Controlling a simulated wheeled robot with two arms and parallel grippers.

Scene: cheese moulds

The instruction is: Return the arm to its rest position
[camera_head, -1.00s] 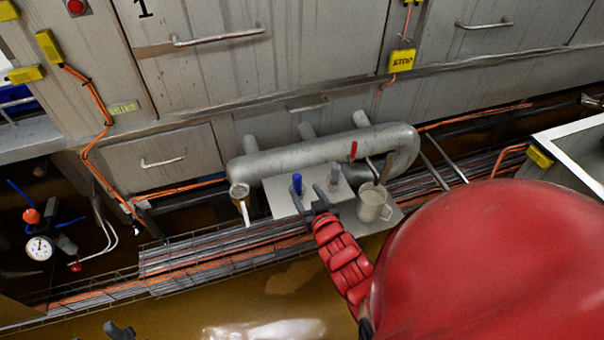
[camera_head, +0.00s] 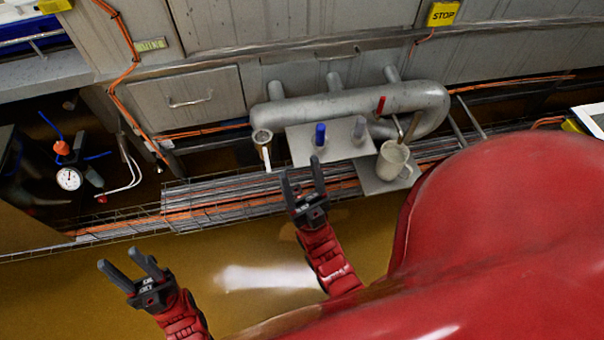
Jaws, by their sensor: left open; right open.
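My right gripper (camera_head: 301,170) is open and empty. In the picture it lies just below and in front of a pale plate (camera_head: 300,150) that carries a blue knob (camera_head: 320,135) and a grey knob (camera_head: 359,130). The fingertips show apart from both knobs. My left gripper (camera_head: 121,258) is also open and empty, further left over the brown floor. Both red forearms come up from the bottom of the view.
A thick grey pipe (camera_head: 350,103) runs behind the plate, with a red lever (camera_head: 381,105) by it. A pale mug (camera_head: 393,160) stands on the right, a funnel-like cup (camera_head: 262,138) on the left. A cable tray (camera_head: 210,205) runs below. A dial gauge (camera_head: 68,178) is far left.

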